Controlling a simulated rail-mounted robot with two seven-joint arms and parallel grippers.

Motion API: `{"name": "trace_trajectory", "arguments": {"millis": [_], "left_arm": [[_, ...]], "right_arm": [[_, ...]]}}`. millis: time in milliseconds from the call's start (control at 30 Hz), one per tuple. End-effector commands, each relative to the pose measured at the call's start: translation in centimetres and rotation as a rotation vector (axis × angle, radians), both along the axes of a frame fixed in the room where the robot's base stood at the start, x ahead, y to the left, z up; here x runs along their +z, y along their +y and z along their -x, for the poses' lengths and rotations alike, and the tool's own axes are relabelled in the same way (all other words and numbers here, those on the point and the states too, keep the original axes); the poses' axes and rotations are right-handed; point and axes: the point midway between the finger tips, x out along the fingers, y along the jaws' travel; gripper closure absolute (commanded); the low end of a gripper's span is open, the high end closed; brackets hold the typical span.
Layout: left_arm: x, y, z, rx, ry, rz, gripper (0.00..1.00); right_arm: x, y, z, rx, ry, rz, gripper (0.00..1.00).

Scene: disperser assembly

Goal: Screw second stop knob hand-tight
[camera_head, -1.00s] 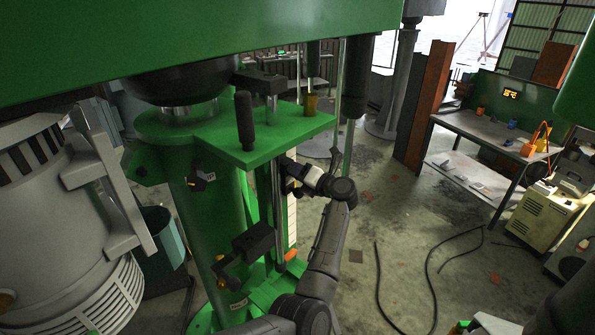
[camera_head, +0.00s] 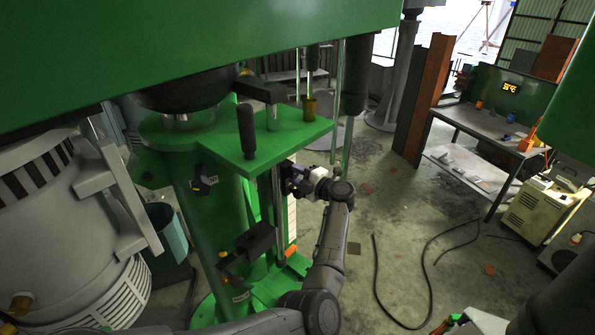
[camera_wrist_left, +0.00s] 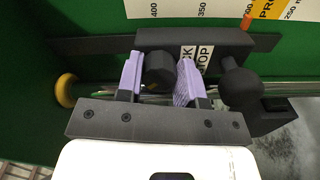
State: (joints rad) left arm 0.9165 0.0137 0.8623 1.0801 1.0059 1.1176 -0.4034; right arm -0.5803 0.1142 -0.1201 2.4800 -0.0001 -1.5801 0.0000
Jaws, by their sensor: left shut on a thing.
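In the left wrist view, the two purple fingers of my left gripper (camera_wrist_left: 160,80) are shut on a black stop knob (camera_wrist_left: 159,72), one finger on each side. The knob sits at a dark stop block (camera_wrist_left: 225,43) with a partly covered label reading "STOP". A second black knob (camera_wrist_left: 240,86) shows to the right, outside the fingers. In the head view, my left gripper (camera_head: 296,182) is beside the rod under the green bracket plate (camera_head: 270,135); the held knob is too small to make out there. My right gripper is not in view.
A white scale strip (camera_wrist_left: 205,8) with an orange marker (camera_wrist_left: 258,16) runs behind the block. A yellow round part (camera_wrist_left: 65,90) is at the left. In the head view, a black clamp block (camera_head: 256,240) stands lower on the column. A workbench (camera_head: 478,130) is far right.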

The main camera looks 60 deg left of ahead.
Motion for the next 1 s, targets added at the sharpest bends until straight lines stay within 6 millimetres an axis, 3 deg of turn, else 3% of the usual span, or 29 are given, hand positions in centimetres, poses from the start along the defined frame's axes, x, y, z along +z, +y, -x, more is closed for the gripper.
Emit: {"name": "trace_trajectory", "arguments": {"millis": [300,867,900,1000], "left_arm": [[0.22,-0.01,0.00,0.000,0.109,0.030,0.89],[0.08,-0.01,0.00,0.001,0.134,0.038,0.89],[0.07,-0.01,0.00,0.001,0.134,0.038,0.64],[0.05,0.00,0.01,0.001,0.134,0.038,0.54]], "right_arm": [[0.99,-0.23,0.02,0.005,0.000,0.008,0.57],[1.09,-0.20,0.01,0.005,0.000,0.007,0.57],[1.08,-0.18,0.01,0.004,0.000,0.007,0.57],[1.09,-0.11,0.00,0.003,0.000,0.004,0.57]]}}
